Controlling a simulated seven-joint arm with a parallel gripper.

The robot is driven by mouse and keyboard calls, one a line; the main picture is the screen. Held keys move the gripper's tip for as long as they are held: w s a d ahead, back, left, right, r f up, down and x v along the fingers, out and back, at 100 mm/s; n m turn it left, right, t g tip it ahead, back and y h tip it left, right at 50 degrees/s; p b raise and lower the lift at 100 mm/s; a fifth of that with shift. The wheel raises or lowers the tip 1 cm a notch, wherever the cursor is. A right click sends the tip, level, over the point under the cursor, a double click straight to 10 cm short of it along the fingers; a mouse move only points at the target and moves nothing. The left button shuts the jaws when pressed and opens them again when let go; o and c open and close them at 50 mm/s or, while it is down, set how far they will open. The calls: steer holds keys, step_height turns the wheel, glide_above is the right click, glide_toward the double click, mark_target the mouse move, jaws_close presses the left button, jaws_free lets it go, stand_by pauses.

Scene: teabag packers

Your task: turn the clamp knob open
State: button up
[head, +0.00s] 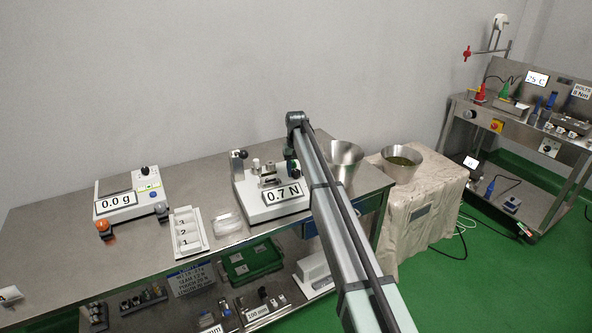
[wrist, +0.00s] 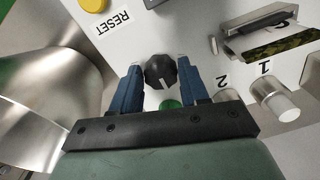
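The black clamp knob (wrist: 160,72) with a white pointer line is in the middle of the wrist view, on a white machine panel. My gripper (wrist: 161,68) has blue fingers, one on each side of the knob. The fingers are apart, with narrow gaps to the knob, so it looks open and not closed on it. In the head view, the white tester (head: 255,205) with the 0.7 N display stands on the steel bench. There my arm reaches over the tester's right side and hides the knob.
In the wrist view, a green button (wrist: 171,104) and metal posts labelled 1 (wrist: 280,103) and 2 lie close by. A yellow button (wrist: 95,4) is by the RESET label. A steel bowl (wrist: 45,95) is at left.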

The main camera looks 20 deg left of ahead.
mark_target(296, 172)
steer(key=o, duration=0.3)
steer(key=shift+o, duration=0.2)
step_height(296, 172, up, 14)
stand_by(0.6)
steer(key=shift+f, duration=0.15)
